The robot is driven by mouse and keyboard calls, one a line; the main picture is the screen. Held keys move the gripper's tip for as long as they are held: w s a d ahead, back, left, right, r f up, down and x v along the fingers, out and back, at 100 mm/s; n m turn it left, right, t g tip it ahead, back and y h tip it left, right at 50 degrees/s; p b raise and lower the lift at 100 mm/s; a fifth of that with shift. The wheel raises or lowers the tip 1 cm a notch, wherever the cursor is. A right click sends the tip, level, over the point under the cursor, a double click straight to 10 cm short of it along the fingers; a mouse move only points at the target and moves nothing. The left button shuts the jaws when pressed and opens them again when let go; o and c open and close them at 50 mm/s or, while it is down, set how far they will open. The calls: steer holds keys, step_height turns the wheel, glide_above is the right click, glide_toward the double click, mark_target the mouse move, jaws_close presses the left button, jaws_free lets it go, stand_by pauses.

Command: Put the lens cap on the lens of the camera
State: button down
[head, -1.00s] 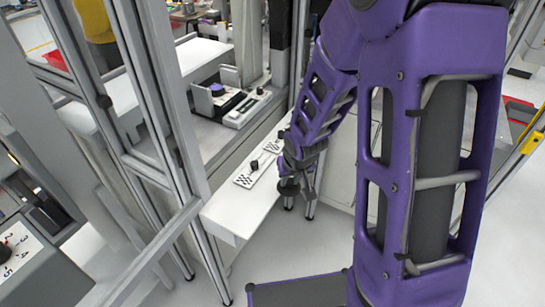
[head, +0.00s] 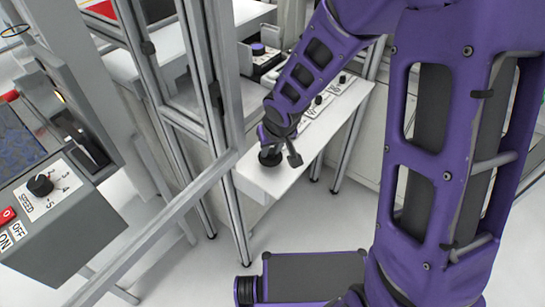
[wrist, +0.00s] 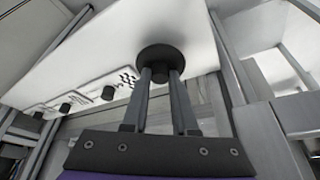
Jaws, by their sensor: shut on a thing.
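My gripper (wrist: 160,88) is shut on the small knob of a round black disc, which I take to be the lens cap (wrist: 158,52). The disc sits across the fingertips, its flat face turned away from the wrist. In the head view my gripper (head: 280,158) is at the near left end of a white table (head: 262,184), and the dark disc (head: 268,158) shows beside it. I cannot tell whether the disc touches the table. No camera or lens can be made out for certain in either view.
Grey metal posts (head: 205,80) rise left of the table. A machine with a speed dial (head: 40,185) is at far left.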

steer(key=shift+f+b, duration=0.4)
steer(key=shift+f, duration=0.85)
steer(key=shift+f, duration=0.2)
steer(key=c, duration=0.7)
jaws_free()
steer(key=shift+r, duration=0.1)
